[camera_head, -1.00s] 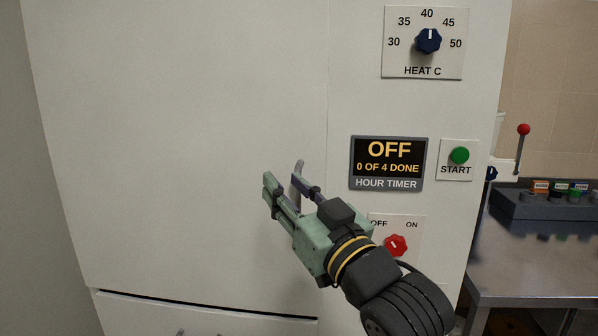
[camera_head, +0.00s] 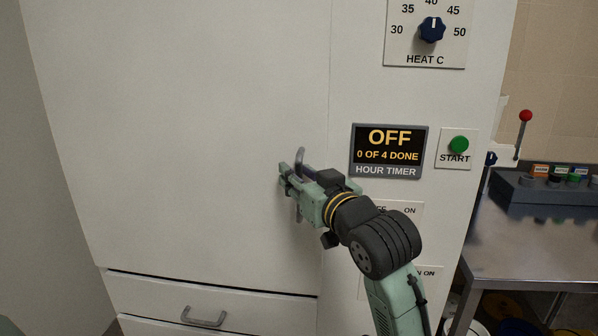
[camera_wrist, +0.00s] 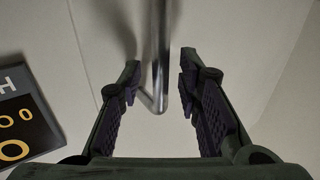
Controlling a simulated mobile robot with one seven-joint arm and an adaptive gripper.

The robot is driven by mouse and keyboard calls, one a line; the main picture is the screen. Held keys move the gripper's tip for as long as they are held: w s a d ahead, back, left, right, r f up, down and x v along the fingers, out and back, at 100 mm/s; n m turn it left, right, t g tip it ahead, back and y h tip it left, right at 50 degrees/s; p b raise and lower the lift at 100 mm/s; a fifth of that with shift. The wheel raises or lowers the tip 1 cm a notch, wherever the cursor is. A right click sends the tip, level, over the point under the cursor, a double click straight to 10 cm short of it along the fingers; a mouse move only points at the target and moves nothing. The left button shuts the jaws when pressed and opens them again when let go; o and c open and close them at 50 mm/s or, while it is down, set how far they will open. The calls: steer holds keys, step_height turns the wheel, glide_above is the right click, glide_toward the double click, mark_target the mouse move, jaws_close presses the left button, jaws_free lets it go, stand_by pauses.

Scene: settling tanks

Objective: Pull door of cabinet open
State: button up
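The white cabinet door (camera_head: 180,130) fills the left and middle of the head view and is shut. Its upright grey metal handle (camera_head: 300,155) is near the door's right edge, partly hidden by my gripper. My gripper (camera_head: 290,176) is at the handle, reaching in from the right. In the wrist view, the handle (camera_wrist: 158,50) stands between the two fingers of my gripper (camera_wrist: 159,88). The fingers are apart, with a visible gap on each side of the bar.
To the right of the door is a panel with a heat dial (camera_head: 431,30), an hour timer display (camera_head: 388,152) and a green start button (camera_head: 459,144). A drawer (camera_head: 150,291) with a handle is below the door. A metal table (camera_head: 530,240) stands at right.

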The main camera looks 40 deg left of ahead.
steer(key=shift+a, duration=0.1)
steer(key=shift+c, duration=0.2)
jaws_close()
stand_by(0.7)
